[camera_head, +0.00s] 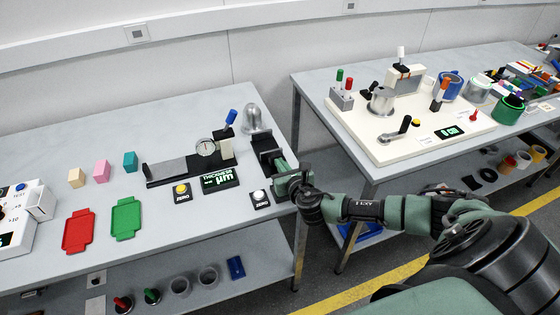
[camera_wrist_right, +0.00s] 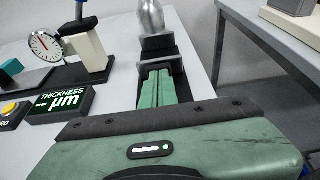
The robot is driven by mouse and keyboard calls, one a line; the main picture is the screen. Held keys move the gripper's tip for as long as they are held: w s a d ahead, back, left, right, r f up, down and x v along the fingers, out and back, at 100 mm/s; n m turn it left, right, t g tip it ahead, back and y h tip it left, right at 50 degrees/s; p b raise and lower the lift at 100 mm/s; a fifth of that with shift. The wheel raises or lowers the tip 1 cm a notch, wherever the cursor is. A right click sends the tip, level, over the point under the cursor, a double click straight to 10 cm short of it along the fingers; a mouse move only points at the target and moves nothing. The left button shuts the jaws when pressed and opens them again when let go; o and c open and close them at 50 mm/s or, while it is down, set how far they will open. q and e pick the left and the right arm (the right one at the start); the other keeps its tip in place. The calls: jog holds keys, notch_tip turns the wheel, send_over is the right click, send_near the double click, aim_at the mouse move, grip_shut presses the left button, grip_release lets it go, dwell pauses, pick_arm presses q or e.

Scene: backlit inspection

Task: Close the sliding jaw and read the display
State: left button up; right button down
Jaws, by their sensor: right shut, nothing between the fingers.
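The black jaw fixture (camera_head: 266,146) stands at the right end of the left bench. In the right wrist view an upright black plate (camera_wrist_right: 158,43) of it shows just beyond my fingertips. My right gripper (camera_head: 280,163) comes in from the right and is shut and empty. Its two green fingers (camera_wrist_right: 162,72) lie side by side, pointing at the fixture; I cannot tell whether they touch it. The display (camera_head: 221,180) is dark with green text, THICKNESS and µm; in the right wrist view (camera_wrist_right: 60,103) dashes seem to stand before µm. My left gripper is not in view.
A dial gauge (camera_head: 206,147) with a blue-handled lever (camera_head: 230,118) stands left of the fixture, a metal cylinder (camera_head: 252,118) behind it. Yellow (camera_head: 181,190) and white (camera_head: 259,198) buttons flank the display. A gap separates this bench from the right bench (camera_head: 330,120).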

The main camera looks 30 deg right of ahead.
jog(key=shift+w+d, duration=0.1)
jog(key=shift+w, duration=0.3)
jog(key=shift+w, duration=0.1)
jog(key=w, duration=0.3)
jog(key=w+d+b, duration=0.1)
jog(key=w, duration=0.2)
jog(key=w+d+b, duration=0.1)
jog(key=w, duration=0.2)
jog(key=shift+w+d, duration=0.1)
